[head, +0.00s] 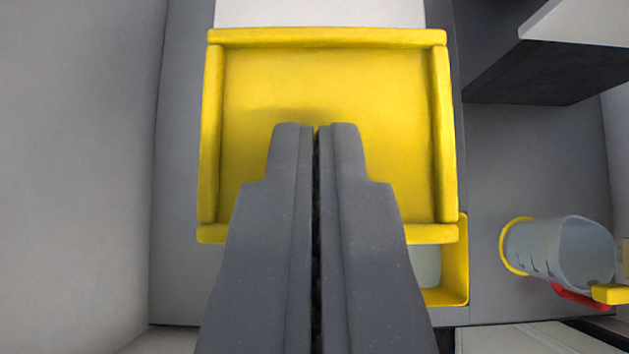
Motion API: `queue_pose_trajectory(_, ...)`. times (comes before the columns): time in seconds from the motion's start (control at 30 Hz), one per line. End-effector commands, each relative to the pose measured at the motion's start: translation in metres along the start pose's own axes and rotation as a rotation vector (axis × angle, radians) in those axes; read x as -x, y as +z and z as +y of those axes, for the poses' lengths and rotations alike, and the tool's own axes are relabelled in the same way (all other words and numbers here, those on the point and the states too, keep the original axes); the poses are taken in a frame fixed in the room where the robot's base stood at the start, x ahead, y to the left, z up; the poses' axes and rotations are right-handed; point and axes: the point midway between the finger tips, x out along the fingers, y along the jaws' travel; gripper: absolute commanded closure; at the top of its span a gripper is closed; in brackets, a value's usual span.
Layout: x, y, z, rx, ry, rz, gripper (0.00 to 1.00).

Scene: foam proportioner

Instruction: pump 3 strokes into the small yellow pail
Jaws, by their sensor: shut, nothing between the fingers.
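My gripper (317,130) is shut and empty, its two grey fingers side by side over a wide yellow open tray (325,37). The tray is rectangular, has a raised rim and looks empty. A second, smaller yellow box-like container (461,262) shows partly at the tray's lower right, with a pale grey surface inside; the tray and my gripper hide the rest. I cannot tell whether this container is the small yellow pail. No pump handle can be made out for sure.
A clear graduated jug (570,252) with a yellow ring and a red part stands at the right. A dark block with a pale top (550,60) juts in at the upper right. A white panel (320,12) lies behind the tray. A grey wall (75,170) rises at the left.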

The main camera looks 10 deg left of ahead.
Motion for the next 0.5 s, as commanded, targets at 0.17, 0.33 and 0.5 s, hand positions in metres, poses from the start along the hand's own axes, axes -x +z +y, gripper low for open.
queue_pose_trajectory(0.17,-0.01,0.01,0.0,0.002,0.0,-0.001,1.0)
queue_pose_trajectory(0.33,-0.025,0.025,0.001,0.001,0.001,-0.002,1.0)
queue_pose_trajectory(0.5,-0.036,0.036,0.001,0.001,0.0,-0.002,1.0)
